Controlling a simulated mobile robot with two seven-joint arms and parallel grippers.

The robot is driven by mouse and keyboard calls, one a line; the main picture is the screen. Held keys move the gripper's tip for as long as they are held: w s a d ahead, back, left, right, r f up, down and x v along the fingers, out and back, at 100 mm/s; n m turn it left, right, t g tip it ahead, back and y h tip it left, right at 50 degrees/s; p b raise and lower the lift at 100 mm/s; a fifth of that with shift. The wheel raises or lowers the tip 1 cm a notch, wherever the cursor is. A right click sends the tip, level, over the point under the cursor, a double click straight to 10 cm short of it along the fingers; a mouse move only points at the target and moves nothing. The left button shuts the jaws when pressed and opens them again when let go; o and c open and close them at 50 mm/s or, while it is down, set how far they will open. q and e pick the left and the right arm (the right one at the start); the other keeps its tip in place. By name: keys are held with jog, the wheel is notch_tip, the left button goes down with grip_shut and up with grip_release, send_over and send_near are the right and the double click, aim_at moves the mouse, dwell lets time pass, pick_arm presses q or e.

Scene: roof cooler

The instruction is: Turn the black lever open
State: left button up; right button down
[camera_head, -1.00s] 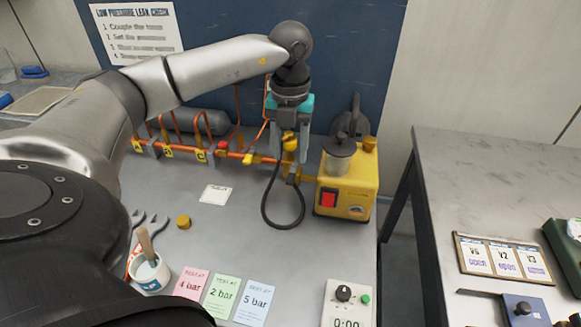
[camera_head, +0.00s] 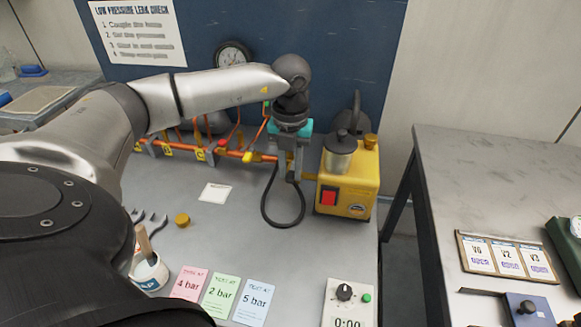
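My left gripper (camera_head: 290,176) comes down from above onto the right end of the orange pipe manifold (camera_head: 232,154), beside the yellow pump (camera_head: 348,183). Its fingers are over the pipe end where the black hose (camera_head: 266,203) loops down. They cover what is between them, so I cannot tell whether they are shut on something. I cannot pick out a black lever clearly; it may be hidden behind the fingers. A yellow handle (camera_head: 250,157) and a red one (camera_head: 222,143) show on the manifold. My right gripper is not in view.
A round gauge (camera_head: 233,54) is on the blue back panel. The bench front holds coloured bar cards (camera_head: 221,296), a timer box (camera_head: 347,300), a yellow cap (camera_head: 182,220) and a brush pot (camera_head: 151,275). A side table (camera_head: 480,170) stands right, across a gap.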

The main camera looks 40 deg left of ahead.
pick_arm(q)
grip_shut()
jog(key=shift+a+m, duration=0.15)
jog(key=shift+m, duration=0.15)
jog(key=w+a+m+p, duration=0.1)
jog(key=a+m, duration=0.5)
jog(key=m, duration=1)
jog(key=shift+w+m, duration=0.3)
dwell(0.4)
jog(key=o, duration=0.5)
grip_release()
jog(key=shift+d, duration=0.1)
